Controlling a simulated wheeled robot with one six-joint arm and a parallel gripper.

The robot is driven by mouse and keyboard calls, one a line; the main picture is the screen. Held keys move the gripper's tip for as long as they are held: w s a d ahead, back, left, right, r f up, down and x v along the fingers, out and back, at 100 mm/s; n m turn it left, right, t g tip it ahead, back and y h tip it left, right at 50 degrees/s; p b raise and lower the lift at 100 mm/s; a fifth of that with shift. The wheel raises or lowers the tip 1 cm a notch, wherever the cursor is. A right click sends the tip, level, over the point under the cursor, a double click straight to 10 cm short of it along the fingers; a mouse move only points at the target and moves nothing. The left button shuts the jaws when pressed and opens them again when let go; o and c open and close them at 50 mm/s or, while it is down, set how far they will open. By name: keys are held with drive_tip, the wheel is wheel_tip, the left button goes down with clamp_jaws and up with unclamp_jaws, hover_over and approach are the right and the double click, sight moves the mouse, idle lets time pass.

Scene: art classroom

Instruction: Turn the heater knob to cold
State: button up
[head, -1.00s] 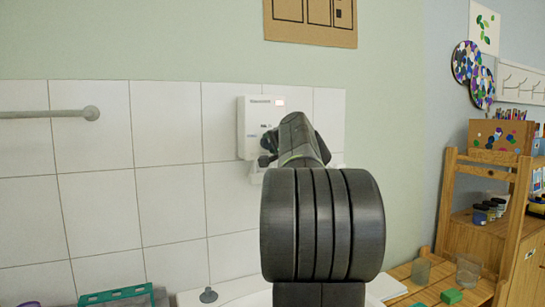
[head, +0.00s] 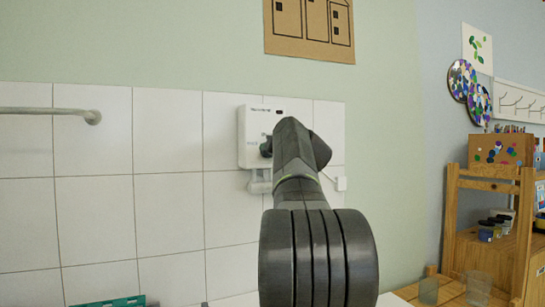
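The white heater box (head: 248,125) is fixed to the tiled wall, left of the picture's middle. A small window (head: 279,111) at its top right looks dark. My dark arm reaches up in front of the heater and covers its lower right part. A dark part of my gripper (head: 266,148) shows at the heater's front, at the left edge of the arm. The knob is hidden or cannot be told apart from it. I cannot see the fingertips or whether they touch the knob.
A grey rail (head: 45,112) runs along the wall at the left. A green tray (head: 112,302) shows at the bottom left. A wooden shelf (head: 453,215) with jars and a box (head: 500,150) stands at the right. Clear cups (head: 478,288) stand at the lower right.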

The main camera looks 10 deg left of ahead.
drive_tip(key=shift+n, duration=0.3)
drive_tip(key=o, duration=1)
drive_tip(key=b+v, duration=0.1)
drive_tip(key=v, duration=1.2)
drive_tip(key=shift+s+d+b, duration=0.25)
drive_tip(key=shift+s+b, duration=0.05)
drive_tip(key=shift+b, duration=0.05)
drive_tip(key=p+x, duration=0.1)
drive_tip(key=x, duration=1.3)
drive_tip(key=shift+p, duration=0.35)
